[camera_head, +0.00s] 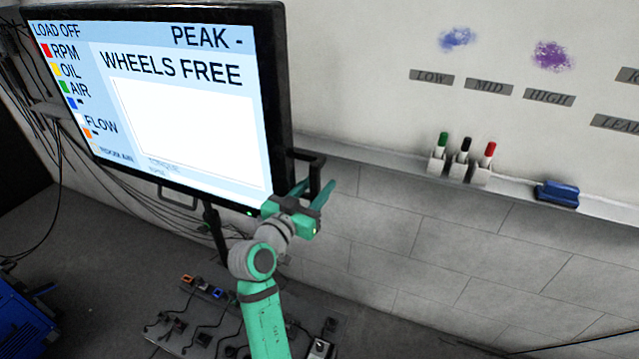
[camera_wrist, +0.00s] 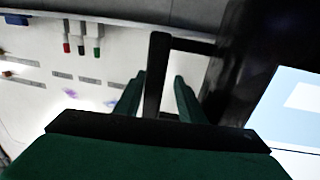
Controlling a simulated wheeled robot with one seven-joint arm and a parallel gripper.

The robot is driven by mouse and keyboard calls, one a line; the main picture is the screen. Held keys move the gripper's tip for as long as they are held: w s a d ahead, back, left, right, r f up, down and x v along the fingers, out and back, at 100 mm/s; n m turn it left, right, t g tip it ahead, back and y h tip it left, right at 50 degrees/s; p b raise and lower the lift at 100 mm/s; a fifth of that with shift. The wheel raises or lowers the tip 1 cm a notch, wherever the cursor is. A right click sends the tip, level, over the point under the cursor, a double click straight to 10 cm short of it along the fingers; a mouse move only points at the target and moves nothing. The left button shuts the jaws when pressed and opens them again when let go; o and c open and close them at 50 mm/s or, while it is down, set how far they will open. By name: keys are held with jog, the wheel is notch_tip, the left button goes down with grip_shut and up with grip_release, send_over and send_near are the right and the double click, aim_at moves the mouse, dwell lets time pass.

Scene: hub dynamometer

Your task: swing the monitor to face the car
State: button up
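The monitor (camera_head: 190,90) is a large black-framed screen at the upper left of the head view, reading "WHEELS FREE" and "LOAD OFF". A black bracket handle (camera_head: 308,155) stands out from its right edge. In the wrist view the handle (camera_wrist: 158,75) runs down between my fingers, and part of the screen (camera_wrist: 295,105) shows at the right. My gripper (camera_head: 312,190) is at the handle's lower part, its green fingers apart on either side of the bar. In the wrist view my gripper (camera_wrist: 160,92) shows gaps beside the bar. The car is not in view.
A wall ledge at the right holds green, black and red markers (camera_head: 464,158) and a blue eraser (camera_head: 557,193). Loose cables hang behind the monitor at the left. A panel of plugs and cables (camera_head: 195,315) lies below, near a blue object (camera_head: 20,325).

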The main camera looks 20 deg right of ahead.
jog(key=v, duration=0.9)
jog(key=shift+a, duration=0.25)
